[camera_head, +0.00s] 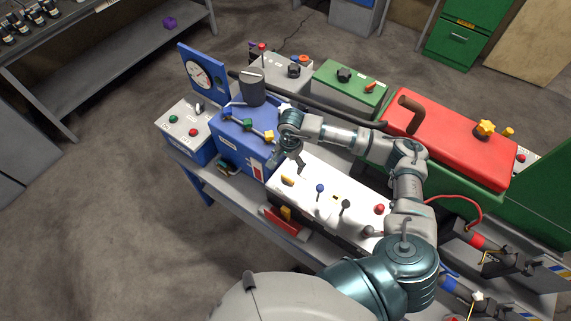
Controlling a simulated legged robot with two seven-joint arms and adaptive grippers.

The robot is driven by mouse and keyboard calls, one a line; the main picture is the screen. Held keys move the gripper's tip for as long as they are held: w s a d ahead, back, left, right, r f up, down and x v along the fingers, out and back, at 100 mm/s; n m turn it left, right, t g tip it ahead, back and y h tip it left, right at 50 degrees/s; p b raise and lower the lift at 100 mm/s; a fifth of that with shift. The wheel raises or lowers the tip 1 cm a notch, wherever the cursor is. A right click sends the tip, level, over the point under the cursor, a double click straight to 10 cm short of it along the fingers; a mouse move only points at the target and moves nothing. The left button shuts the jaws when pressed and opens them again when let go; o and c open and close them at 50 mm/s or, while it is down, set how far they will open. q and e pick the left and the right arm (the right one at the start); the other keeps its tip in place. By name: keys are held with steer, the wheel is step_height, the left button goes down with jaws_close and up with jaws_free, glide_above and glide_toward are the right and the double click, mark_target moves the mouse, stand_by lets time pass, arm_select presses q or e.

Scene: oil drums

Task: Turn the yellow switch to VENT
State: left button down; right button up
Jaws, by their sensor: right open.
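A small yellow switch (287,180) sits on the left part of the white panel (318,180). Any VENT lettering is too small to read. My right gripper (287,164) points down just behind the yellow switch, near the edge between the blue box and the white panel. Its fingers are apart and nothing shows between them. I cannot tell whether a finger touches the switch. My left gripper is not in view.
The white panel also carries a blue lever (320,188), a black lever (345,205) and a red knob (379,209). The blue box (240,130) with coloured knobs stands to the left. A red-topped green machine (450,130) is at the right.

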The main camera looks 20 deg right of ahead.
arm_select(q)
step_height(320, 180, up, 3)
steer(key=p, duration=0.3)
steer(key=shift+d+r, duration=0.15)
arm_select(e)
step_height(320, 180, up, 9)
steer(key=shift+a, duration=0.25)
stand_by(0.6)
steer(key=shift+d, duration=0.1)
